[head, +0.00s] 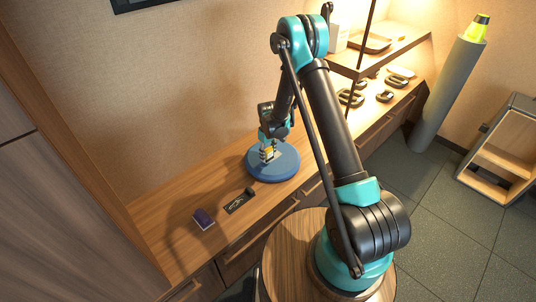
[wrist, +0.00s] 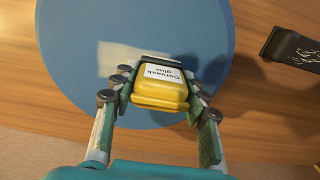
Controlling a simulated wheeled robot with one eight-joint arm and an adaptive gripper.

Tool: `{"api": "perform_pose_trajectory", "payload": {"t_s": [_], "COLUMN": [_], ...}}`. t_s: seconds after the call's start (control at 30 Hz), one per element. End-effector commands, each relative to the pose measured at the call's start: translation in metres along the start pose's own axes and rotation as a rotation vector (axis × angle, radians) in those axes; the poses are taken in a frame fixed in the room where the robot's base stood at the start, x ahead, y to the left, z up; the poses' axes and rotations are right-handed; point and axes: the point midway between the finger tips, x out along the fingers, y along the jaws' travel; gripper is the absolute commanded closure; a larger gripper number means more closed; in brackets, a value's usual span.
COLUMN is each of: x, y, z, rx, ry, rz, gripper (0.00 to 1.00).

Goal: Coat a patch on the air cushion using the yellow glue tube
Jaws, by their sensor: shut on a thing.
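The air cushion (head: 284,168) is a flat blue disc lying on the wooden counter. It also fills much of the wrist view (wrist: 75,35). My gripper (wrist: 155,90) is shut on the yellow glue tube (wrist: 160,98), which has a white label reading "Corvask glue" and a dark end. The tube (head: 269,153) is over the cushion in the head view. A pale, straight-edged patch (wrist: 118,57) shows on the cushion beside and partly behind the tube. Whether the tube's end touches the cushion cannot be told.
A black flat item with pale markings (head: 239,202) and a small dark purple block (head: 204,218) lie on the counter left of the cushion. A shelf (head: 385,48) with trays stands at the right.

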Motion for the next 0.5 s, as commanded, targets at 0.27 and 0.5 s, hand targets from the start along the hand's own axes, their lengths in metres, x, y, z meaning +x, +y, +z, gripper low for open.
{"api": "perform_pose_trajectory", "payload": {"t_s": [0.27,0.5], "x": [-0.001,-0.002], "y": [0.012,0.019], "z": [0.0,0.0], "rx": [0.002,0.001], "ry": [0.0,0.0], "rz": [0.0,0.0], "gripper": [0.79,0.79]}}
